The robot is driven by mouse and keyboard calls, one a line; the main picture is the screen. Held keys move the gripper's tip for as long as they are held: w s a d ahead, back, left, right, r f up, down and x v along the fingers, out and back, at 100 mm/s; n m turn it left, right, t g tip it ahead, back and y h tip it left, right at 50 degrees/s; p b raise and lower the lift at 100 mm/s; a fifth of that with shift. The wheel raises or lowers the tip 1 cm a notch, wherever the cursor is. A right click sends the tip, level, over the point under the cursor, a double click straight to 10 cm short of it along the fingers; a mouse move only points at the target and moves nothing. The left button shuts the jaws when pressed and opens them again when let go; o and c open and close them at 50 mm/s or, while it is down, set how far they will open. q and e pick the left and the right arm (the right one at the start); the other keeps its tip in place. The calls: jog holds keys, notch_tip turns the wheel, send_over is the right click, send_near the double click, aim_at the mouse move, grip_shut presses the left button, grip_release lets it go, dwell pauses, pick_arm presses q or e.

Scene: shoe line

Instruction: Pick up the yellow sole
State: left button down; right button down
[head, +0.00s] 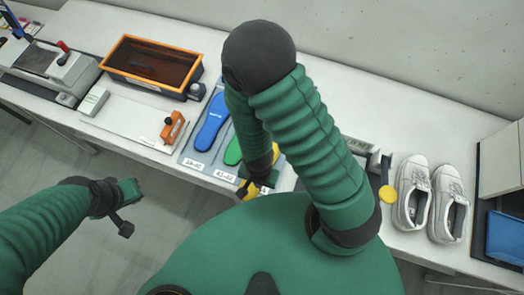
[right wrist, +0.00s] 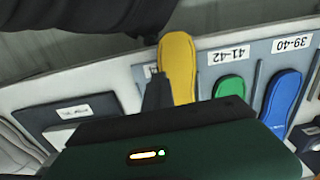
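The yellow sole (right wrist: 178,62) is long and flat. In the right wrist view it sticks out past the row of the other soles, over the tray's label edge. In the head view only bits of it (head: 246,190) show around my right gripper (head: 262,180), which points down over it. A dark finger of the right gripper (right wrist: 160,90) lies against the sole's left edge in the wrist view; the other finger is hard to make out. The gripper looks shut on the sole. My left gripper (head: 127,205) hangs left, away from the table; its opening is unclear.
A blue sole (head: 212,122) and a green sole (head: 233,152) lie in the grey tray (head: 196,150) beside the yellow one. White shoes (head: 412,195) stand right. An orange-rimmed bin (head: 150,62) and an orange tool (head: 173,127) are left. A wall closes the back.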

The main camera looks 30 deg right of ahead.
jog(key=shift+s+a, duration=0.35)
jog(key=shift+a, duration=0.05)
jog(key=c, duration=2.2)
grip_release()
jog(key=shift+w+a, duration=0.1)
jog(key=c, duration=0.7)
grip_release()
jog(key=shift+c, duration=0.2)
jog(key=o, duration=0.3)
